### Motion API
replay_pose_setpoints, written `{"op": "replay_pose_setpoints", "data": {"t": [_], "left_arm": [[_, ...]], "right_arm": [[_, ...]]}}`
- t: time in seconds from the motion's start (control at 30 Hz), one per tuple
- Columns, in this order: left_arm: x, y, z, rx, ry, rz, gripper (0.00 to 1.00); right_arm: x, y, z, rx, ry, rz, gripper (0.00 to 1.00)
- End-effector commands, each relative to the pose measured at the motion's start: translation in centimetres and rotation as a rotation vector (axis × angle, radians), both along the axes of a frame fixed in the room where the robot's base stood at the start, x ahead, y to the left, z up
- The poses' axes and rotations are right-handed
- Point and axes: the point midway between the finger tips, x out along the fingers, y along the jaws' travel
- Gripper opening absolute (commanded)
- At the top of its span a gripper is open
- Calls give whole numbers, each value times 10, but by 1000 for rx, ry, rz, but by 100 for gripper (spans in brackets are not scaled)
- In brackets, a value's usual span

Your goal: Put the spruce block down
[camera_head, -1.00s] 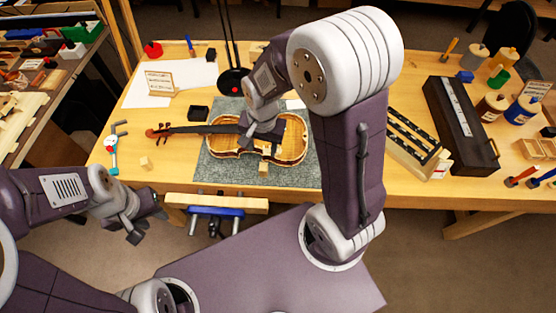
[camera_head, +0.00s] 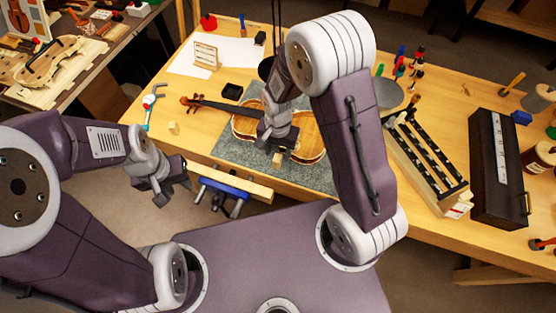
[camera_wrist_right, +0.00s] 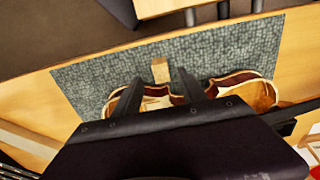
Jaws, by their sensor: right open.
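A small pale wooden block, seemingly the spruce block (camera_head: 278,158), is at the front of the violin (camera_head: 306,138), over the grey mat (camera_head: 232,154). It also shows in the right wrist view (camera_wrist_right: 160,70), in line with the gap between the fingertips. My right gripper (camera_head: 276,146) is open above the violin's lower body, close behind the block. In its wrist view (camera_wrist_right: 160,82) the two dark fingers stand apart; contact with the block cannot be told. My left gripper (camera_head: 174,192) hangs in front of the bench, empty, its fingers seemingly apart.
Another small pale block (camera_head: 173,127) lies on the bench at left, near a teal-handled tool (camera_head: 150,108). A slotted rack (camera_head: 428,160) and a dark case (camera_head: 500,165) stand at right. A blue vise (camera_head: 228,187) projects from the front edge.

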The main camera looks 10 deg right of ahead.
Motion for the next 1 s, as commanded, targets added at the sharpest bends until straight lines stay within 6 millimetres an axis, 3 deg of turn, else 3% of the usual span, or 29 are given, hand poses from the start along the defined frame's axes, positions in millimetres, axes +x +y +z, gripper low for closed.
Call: {"op": "replay_pose_setpoints", "data": {"t": [0.23,0.5,0.7,1.0], "left_arm": [[0,0,0,0,0,0,36],[0,0,0,0,0,0,36],[0,0,0,0,0,0,36],[0,0,0,0,0,0,36]], "right_arm": [[0,1,-43,-1,4,0,49],[1,1,-48,0,0,0,49],[0,1,-48,0,1,0,0],[0,1,-47,1,1,0,0]]}}
